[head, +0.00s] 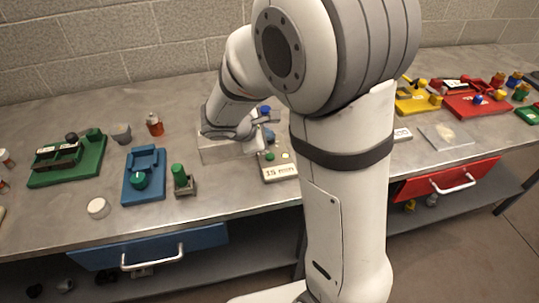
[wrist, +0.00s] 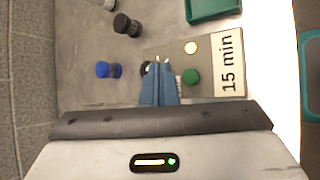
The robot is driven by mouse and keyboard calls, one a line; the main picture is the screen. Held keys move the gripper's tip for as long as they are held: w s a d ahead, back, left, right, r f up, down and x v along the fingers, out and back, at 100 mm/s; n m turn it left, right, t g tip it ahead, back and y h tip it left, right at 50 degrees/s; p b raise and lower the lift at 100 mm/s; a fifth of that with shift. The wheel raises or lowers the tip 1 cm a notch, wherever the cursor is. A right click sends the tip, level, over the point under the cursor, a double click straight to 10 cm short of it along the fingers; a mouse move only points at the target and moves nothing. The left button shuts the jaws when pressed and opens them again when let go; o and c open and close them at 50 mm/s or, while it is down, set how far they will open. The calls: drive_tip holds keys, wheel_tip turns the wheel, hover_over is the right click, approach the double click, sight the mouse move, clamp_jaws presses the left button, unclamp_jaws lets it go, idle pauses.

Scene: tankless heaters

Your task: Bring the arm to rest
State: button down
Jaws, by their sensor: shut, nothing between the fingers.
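My gripper (wrist: 160,62) is shut and empty, its blue fingers together in the wrist view. The fingertips are over the edge of a grey panel labelled "15 min" (wrist: 230,62), beside its green button (wrist: 190,76). I cannot tell whether they touch anything. A pale lit button (wrist: 190,47) is also on the panel. A small dark round thing (wrist: 145,68) is partly hidden by the fingers. In the head view my arm is bent over the bench, and the panel (head: 280,171) shows just left of my arm column; the gripper itself is mostly hidden.
A blue-capped piece (wrist: 108,69) and a black-capped piece (wrist: 125,24) stand near the fingers. A blue fixture (head: 143,183), a green tray (head: 67,165) and a green-topped piece (head: 180,177) are left on the bench. Blue (head: 150,248) and red (head: 447,180) drawers are below.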

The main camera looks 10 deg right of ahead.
idle(0.3)
drive_tip(key=s+d+r+m+g+y, duration=0.1)
drive_tip(key=s+d+r+m, duration=0.1)
drive_tip(key=s+m, duration=0.25)
drive_tip(key=s+d+r+m+g+y, duration=0.1)
drive_tip(key=s+d+r+m+g, duration=0.1)
drive_tip(key=s+d+r+m, duration=0.3)
drive_tip(key=s+a+m+y, duration=0.5)
drive_tip(key=s+a+m, duration=0.1)
drive_tip(key=s, duration=0.5)
drive_tip(key=shift+s+r+m+t, duration=0.15)
drive_tip(key=shift+r+m+t, duration=0.1)
drive_tip(key=shift+m+t, duration=0.1)
idle(5.3)
